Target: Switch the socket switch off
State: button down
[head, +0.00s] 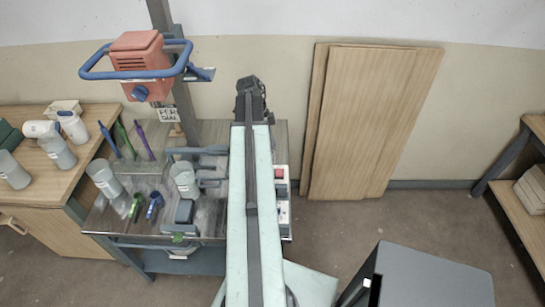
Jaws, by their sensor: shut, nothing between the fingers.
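A white socket-like unit (283,212) lies at the right edge of the metal bench, just right of my pale arm. A small red part (279,173), perhaps its switch, shows at its upper end. My arm hides its left side, and I cannot tell the switch's position. My gripper (250,85) is at the far end of the arm, beyond the bench's back edge and near the wall. It is shut and empty; its fingertips are hard to make out.
The metal bench (125,215) holds bottles, tools and a grey block (184,212). An orange machine with a blue handle (137,54) is mounted on the post. Wooden boards (370,120) lean on the wall. A grey box (430,280) stands front right, with floor clear behind it.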

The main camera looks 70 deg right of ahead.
aim_at(280, 173)
jog(key=b+x, duration=0.8)
jog(key=x, duration=0.1)
jog(key=w+b+x, duration=0.1)
jog(key=b+x, duration=0.3)
jog(key=shift+s+a+f+b, duration=0.1)
jog(key=shift+a+f+b, duration=0.2)
jog(key=shift+f+b, duration=0.1)
jog(key=shift+r, duration=0.1)
